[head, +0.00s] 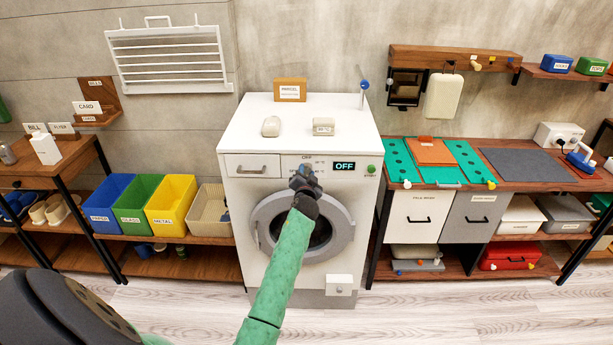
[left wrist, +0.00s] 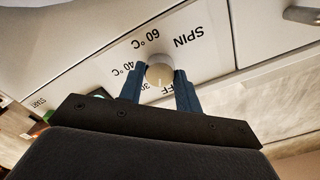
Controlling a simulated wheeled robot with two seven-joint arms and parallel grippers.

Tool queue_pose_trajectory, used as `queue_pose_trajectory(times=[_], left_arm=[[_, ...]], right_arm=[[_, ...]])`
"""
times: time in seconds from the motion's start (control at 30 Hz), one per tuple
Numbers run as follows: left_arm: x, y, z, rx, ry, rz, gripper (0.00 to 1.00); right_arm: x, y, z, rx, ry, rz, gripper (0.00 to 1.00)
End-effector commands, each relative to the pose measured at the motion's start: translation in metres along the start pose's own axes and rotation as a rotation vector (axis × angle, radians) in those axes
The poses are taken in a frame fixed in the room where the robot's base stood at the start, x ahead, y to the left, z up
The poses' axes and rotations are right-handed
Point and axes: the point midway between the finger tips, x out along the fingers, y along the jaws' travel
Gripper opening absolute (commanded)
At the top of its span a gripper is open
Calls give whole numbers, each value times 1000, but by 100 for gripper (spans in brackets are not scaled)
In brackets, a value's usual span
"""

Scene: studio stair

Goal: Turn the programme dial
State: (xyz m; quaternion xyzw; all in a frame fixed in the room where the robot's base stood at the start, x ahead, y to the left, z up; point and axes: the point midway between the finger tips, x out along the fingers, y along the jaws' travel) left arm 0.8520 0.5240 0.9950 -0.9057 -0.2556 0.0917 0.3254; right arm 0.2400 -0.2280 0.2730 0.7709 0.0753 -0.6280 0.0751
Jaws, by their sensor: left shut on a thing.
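The programme dial (left wrist: 160,72) is a round beige knob on the front panel of the white washing machine (head: 262,125). In the left wrist view it sits between the two blue fingers of my left gripper (left wrist: 160,92), which is shut on it. Labels reading SPIN, 60 °C, 40 °C and partly covered 30 and OFF surround it. In the head view my left gripper (head: 304,178) reaches the panel and hides the dial. The display (head: 344,166) reads OFF. A green start button (head: 371,168) is to its right. My right gripper is not in view.
The washer's round door (head: 343,232) is below my gripper, partly behind my green arm. A detergent drawer (head: 252,166) is left of the dial. Soap-like blocks and a parcel box (head: 290,90) stand on top. Shelves with bins flank the machine; the floor in front is clear.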

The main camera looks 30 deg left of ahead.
Motion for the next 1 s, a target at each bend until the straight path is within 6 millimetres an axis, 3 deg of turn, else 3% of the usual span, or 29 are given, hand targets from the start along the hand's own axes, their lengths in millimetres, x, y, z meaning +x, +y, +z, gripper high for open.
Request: queue_pose_trajectory(times=[0.2,0.5,0.77,1.0], left_arm=[[0,0,1,202,1,1,11],[0,1,0,427,1,1,11],[0,1,0,542,0,1,11],[0,2,0,580,1,2,11]], right_arm=[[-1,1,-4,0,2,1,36],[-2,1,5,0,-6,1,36],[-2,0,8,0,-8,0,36],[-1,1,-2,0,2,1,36]])
